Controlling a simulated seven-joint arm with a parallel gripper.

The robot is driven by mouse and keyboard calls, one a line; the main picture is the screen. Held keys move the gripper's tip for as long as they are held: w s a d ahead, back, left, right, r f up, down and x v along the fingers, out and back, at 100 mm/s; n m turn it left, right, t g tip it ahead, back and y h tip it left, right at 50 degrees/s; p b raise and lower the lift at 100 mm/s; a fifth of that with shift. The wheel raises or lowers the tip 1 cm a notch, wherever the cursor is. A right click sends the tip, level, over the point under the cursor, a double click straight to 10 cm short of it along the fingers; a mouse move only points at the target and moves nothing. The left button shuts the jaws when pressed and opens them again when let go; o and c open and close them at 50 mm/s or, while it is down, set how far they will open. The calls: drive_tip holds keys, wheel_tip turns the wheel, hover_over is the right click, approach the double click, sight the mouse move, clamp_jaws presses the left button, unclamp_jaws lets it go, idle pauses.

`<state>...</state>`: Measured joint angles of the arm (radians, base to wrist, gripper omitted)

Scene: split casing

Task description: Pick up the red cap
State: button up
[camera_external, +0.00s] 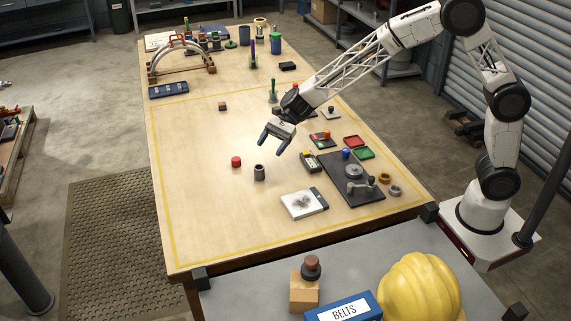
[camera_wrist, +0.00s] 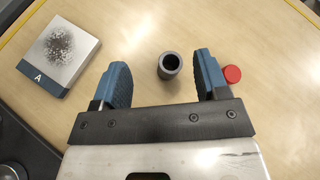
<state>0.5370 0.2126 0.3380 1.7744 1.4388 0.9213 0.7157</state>
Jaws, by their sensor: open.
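The red cap (camera_external: 236,161) is a small round piece on the wooden table, left of a dark grey hollow cylinder (camera_external: 259,172). In the wrist view the red cap (camera_wrist: 232,74) lies just outside my right-hand finger, and the cylinder (camera_wrist: 169,65) shows between the two fingers, its open end up. My gripper (camera_external: 270,145) is above the table, up and to the right of the cap in the external view. Its blue fingers (camera_wrist: 160,85) are spread apart with nothing held between them.
A white box (camera_external: 303,203) marked A lies right of the cylinder. A dark fixture board (camera_external: 340,193) and red and green trays (camera_external: 364,153) stand farther right. A small brown block (camera_external: 222,106) is farther back. The table left of the cap is clear.

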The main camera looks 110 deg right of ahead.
sight(238, 158)
drive_tip(key=w+d+f+m, duration=0.1)
drive_tip(key=d+f, duration=0.1)
drive_tip(key=d, duration=0.2)
drive_tip(key=w+d+f+m+t+h, duration=0.1)
drive_tip(key=d+f+m, duration=0.1)
drive_tip(key=d, duration=0.2)
drive_tip(key=w+d+f+m+t, duration=0.1)
drive_tip(key=w+d+f+m, duration=0.1)
drive_tip(key=d, duration=0.2)
drive_tip(key=shift+f, duration=0.35)
drive_tip(key=shift+x, duration=1.3)
drive_tip(key=shift+x, duration=2.6)
drive_tip(key=shift+d+f, duration=0.1)
drive_tip(key=shift+d, duration=0.05)
drive_tip(key=c, duration=1)
